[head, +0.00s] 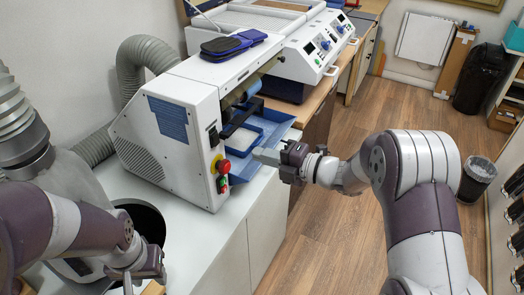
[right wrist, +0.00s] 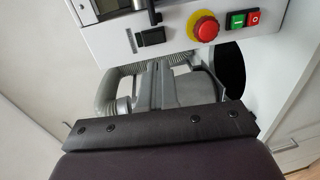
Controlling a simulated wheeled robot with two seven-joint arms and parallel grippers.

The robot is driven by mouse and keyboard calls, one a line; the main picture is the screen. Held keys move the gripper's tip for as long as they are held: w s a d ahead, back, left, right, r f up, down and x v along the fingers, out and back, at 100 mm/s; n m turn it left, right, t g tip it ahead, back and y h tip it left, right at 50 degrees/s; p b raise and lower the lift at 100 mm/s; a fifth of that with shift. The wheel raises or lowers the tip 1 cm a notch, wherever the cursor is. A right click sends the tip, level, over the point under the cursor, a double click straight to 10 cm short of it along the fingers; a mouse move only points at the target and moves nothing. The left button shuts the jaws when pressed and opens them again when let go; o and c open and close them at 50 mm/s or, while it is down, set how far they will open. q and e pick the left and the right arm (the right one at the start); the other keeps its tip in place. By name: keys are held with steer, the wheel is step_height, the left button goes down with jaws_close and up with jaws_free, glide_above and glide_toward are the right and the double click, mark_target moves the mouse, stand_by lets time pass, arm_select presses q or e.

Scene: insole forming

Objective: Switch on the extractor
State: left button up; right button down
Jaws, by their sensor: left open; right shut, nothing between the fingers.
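The white machine (head: 185,130) on the white cabinet has a grey corrugated hose (head: 145,52) behind it. Its front panel carries a black rocker switch (right wrist: 151,37), a red and yellow stop knob (right wrist: 205,27), a green button (right wrist: 237,19) and a red button (right wrist: 253,17). The knob (head: 223,166) and the green-red button pair (head: 222,184) also show in the head view. My right gripper (head: 265,156) is shut and empty, in front of and apart from the panel, right of the knob. My left gripper (head: 148,272) is open at the lower left.
A blue tray (head: 275,125) sticks out of the machine beside my right gripper. Blue and black insoles (head: 233,44) lie on top. A dark round opening (head: 140,215) lies near my left arm. A second machine (head: 315,45) stands behind. The wood floor (head: 330,225) is open on the right.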

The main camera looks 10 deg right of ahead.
mark_target(217, 143)
steer(key=p+x, duration=0.3)
steer(key=x, duration=0.7)
steer(key=shift+w+a, duration=0.15)
steer(key=shift+a, duration=0.05)
